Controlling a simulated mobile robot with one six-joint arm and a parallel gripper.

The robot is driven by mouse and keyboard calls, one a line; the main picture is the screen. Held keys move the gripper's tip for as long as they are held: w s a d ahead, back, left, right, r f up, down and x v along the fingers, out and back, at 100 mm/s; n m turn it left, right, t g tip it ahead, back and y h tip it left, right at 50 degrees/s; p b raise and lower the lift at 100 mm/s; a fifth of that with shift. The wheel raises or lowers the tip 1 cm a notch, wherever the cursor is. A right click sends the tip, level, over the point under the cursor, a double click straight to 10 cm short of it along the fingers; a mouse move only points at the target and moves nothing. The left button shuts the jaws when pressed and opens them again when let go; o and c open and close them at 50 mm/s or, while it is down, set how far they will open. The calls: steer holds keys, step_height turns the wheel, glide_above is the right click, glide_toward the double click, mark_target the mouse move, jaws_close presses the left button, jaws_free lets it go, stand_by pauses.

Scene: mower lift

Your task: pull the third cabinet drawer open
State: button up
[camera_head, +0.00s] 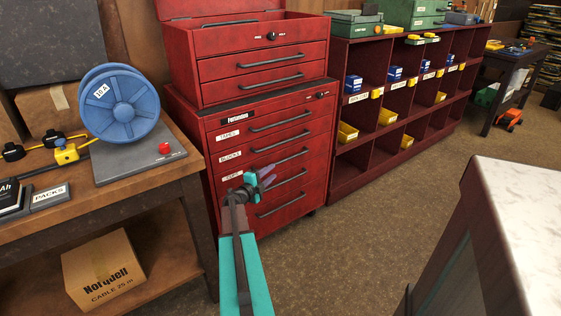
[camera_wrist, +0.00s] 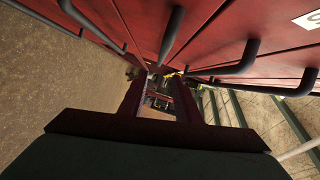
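The lower red cabinet (camera_head: 222,195) stands in the middle of the head view, and its drawers look shut. Its third drawer down, labelled "CUFF" (camera_head: 232,176), has a dark bar handle (camera_head: 293,157) on its front. My gripper (camera_head: 268,174) is in front of the third and fourth drawers and covers part of the third handle's left side. In the wrist view my gripper (camera_wrist: 158,95) has its two fingers apart with nothing between them. Red drawer fronts and dark bar handles (camera_wrist: 238,62) run close above the fingers. I cannot tell whether the fingers touch a handle.
A wooden bench (camera_head: 150,200) with a blue cable reel (camera_head: 120,105) stands left, a carton (camera_head: 103,270) beneath it. Red shelving (camera_head: 345,175) with bins adjoins the cabinet's right. A white-topped counter (camera_head: 520,200) is at right front. The floor (camera_head: 375,220) between is clear.

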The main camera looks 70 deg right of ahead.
mark_target(285, 160)
steer(key=shift+w, duration=0.3)
steer(key=shift+x, duration=6.7)
steer(key=shift+w, duration=0.1)
